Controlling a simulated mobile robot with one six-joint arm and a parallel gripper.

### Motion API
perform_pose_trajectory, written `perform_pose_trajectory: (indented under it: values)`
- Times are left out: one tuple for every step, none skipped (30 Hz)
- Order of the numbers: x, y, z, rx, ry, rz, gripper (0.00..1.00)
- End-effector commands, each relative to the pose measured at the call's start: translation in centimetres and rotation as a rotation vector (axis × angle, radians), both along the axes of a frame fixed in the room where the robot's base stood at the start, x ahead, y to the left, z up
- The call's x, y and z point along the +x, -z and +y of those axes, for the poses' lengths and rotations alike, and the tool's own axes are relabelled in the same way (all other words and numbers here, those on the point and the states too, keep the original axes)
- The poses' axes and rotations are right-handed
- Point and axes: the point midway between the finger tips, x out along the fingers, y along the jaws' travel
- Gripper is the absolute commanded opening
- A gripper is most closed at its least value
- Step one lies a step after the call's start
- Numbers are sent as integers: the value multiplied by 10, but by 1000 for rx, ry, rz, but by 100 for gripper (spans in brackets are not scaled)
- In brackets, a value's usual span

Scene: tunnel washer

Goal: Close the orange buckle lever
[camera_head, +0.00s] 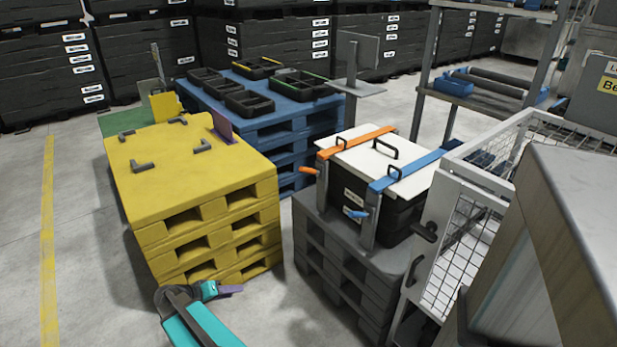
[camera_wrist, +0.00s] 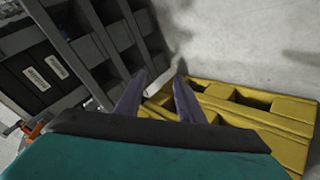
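The orange buckle lever (camera_head: 311,171) sticks out to the left from the grey upright at the near end of the orange strap (camera_head: 357,142). The strap crosses the white lid (camera_head: 380,162) of a black crate (camera_head: 345,193). My gripper (camera_head: 236,290) is low in front of the pallets, below and left of the lever and well apart from it. In the wrist view its two purple fingers (camera_wrist: 160,82) are spread with nothing between them. An orange part (camera_wrist: 35,130) shows at the left of that view, partly hidden; it looks like the lever.
The crate stands on grey pallets (camera_head: 340,265). Yellow pallets (camera_head: 190,190) stand left, a mesh cage (camera_head: 465,250) right. Floor is free at front left.

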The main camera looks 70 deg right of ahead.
Motion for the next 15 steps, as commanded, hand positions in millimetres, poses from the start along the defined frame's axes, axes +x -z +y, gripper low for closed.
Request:
perform_pose_trajectory:
  values:
    - [0, -22, -30, -73, 46, -36, 35]
    - [-1, -35, -46, -118, 69, -58, 35]
    - [-3, -53, -66, -178, 99, -84, 35]
    - [-5, -67, -82, -223, 122, -106, 35]
    - [-8, -81, -97, -269, 143, -127, 35]
    - [-12, -100, -116, -330, 173, -156, 35]
    - [-16, -114, -130, -376, 192, -176, 35]
    - [-20, -129, -144, -421, 211, -197, 35]
    - [-26, -150, -162, -484, 237, -225, 35]
    - [-30, -164, -175, -529, 253, -246, 35]
    - [-35, -179, -187, -574, 270, -266, 35]
    - [-42, -198, -202, -632, 287, -289, 35]
    - [-47, -212, -212, -673, 299, -306, 35]
    - [-51, -225, -221, -711, 309, -323, 35]
    - [-58, -241, -231, -756, 321, -341, 35]
